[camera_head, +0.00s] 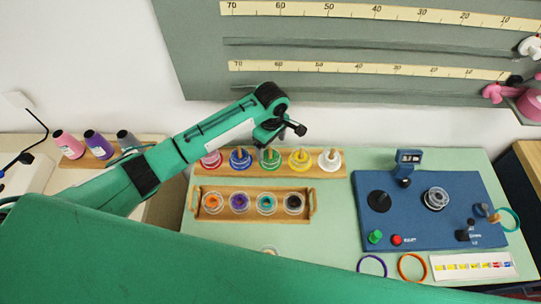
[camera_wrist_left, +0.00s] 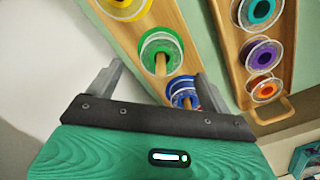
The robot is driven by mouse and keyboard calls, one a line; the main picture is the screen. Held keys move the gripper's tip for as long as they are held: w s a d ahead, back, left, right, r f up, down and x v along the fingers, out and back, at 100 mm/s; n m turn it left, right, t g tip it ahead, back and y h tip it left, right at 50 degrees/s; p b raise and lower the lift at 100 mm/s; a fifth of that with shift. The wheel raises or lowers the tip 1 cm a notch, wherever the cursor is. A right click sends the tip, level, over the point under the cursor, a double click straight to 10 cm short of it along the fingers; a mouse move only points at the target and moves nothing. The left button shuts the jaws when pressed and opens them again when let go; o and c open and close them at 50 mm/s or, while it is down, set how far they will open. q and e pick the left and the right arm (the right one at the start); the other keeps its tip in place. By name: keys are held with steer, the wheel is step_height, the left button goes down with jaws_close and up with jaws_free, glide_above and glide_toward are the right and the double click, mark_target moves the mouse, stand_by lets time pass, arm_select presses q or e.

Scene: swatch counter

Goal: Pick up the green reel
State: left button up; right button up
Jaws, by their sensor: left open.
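The green reel (camera_head: 270,160) stands on a peg of the wooden rack (camera_head: 326,172), between the blue reel (camera_head: 240,159) and the yellow reel (camera_head: 301,160). My left gripper (camera_head: 290,130) is above and behind the green reel in the head view, open and empty. In the left wrist view the green reel (camera_wrist_left: 160,42) lies beyond the open jaws (camera_wrist_left: 157,84), between their lines and apart from both fingers. The blue reel (camera_wrist_left: 183,92) is beside the right finger in that view. My right gripper is out of view.
A red reel (camera_head: 211,160) and a white reel (camera_head: 330,160) stand at the rack's ends. A handled wooden tray (camera_head: 253,214) of small spools lies in front. A blue device panel (camera_head: 408,225) is at right. Spools of thread (camera_head: 97,144) stand at left.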

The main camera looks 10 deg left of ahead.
mark_target(270, 155)
arm_select(q)
steer(key=shift+f, duration=0.5)
step_height(270, 155, down, 4)
steer(key=shift+s+a+f+p, duration=0.1)
steer(key=shift+a+f+p, duration=0.1)
steer(key=shift+p, duration=0.75)
steer(key=shift+d+f, duration=0.1)
steer(key=shift+f, duration=0.15)
steer(key=c, duration=1.1)
steer(key=shift+o, duration=0.2)
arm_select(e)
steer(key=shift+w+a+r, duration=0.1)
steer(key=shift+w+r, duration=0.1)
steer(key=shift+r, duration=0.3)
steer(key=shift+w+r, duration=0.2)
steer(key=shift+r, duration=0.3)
arm_select(q)
steer(key=shift+r, duration=0.15)
